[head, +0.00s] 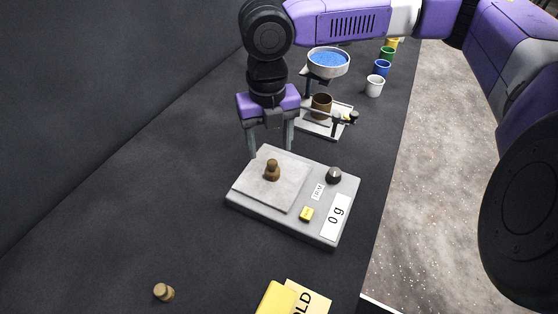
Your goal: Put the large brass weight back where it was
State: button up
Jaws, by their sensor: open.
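A brass weight (272,171) stands upright on the plate of a grey scale (240,206), whose display reads 0 g. A second brass weight (163,292) is on the dark table at the lower left and looks slightly smaller. My gripper (271,153) points down with its two fingers apart, just above and behind the weight on the scale. Nothing is between the fingers that I can see. Whether the fingertips are beside the weight or behind it is hard to tell.
Behind the scale stands a device with a bowl of blue grains (328,62) and a brown cup (321,105). Several coloured cups line the far right edge. A yellow block (277,299) and a label sit at the front. The table's left side is clear.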

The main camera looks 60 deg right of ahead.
aim_at(272, 162)
jog(key=shift+s+f+p, duration=0.2)
jog(key=shift+f+p, duration=0.2)
jog(key=shift+f, duration=3.5)
grip_shut()
